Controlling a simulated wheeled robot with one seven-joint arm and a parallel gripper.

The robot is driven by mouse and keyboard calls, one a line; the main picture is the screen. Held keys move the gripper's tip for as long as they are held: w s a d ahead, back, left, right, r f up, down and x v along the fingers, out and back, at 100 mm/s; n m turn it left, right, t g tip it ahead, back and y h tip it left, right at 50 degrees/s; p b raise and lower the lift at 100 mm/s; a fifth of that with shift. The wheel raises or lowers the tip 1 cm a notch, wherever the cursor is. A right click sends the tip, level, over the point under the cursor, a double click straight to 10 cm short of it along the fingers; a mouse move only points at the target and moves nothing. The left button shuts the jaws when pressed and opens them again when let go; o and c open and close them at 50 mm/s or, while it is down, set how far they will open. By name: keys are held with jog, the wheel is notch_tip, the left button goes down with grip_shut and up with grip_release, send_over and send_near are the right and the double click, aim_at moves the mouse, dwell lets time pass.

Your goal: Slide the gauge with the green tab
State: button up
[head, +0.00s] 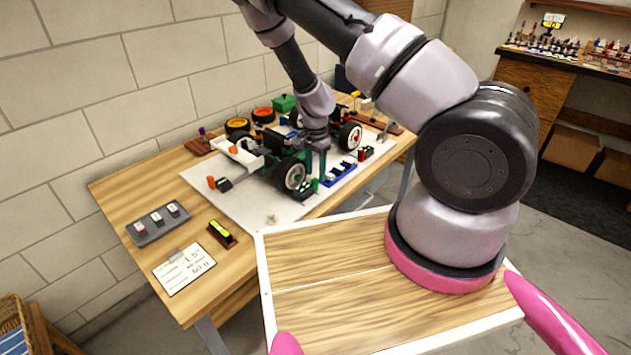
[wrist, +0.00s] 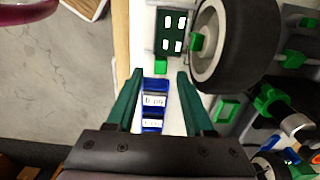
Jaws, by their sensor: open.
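A bright green tab (head: 315,184) stands beside a dark block (head: 304,192) by the car's near front wheel. In the wrist view the green tab (wrist: 161,65) shows between a dark green plate with white marks (wrist: 173,33) and a blue stepped gauge (wrist: 154,86) with white labels. I cannot tell for sure which of them bears the tab. The blue gauge (head: 338,175) lies on the white mat beside the car. My gripper (head: 315,165) is open and points down there. In the wrist view my gripper (wrist: 160,74) has its fingers either side of the blue gauge, with nothing clearly gripped.
The RC car (head: 265,145) with black tyres stands close beside my fingers; a tyre (wrist: 222,45) is right of them in the wrist view. A grey tray (head: 158,222), a level (head: 222,233) and a note card (head: 184,270) lie on the table's near left. The mat's front is mostly clear.

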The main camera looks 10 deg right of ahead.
aim_at(315, 178)
jog(key=shift+f, duration=2.1)
grip_shut()
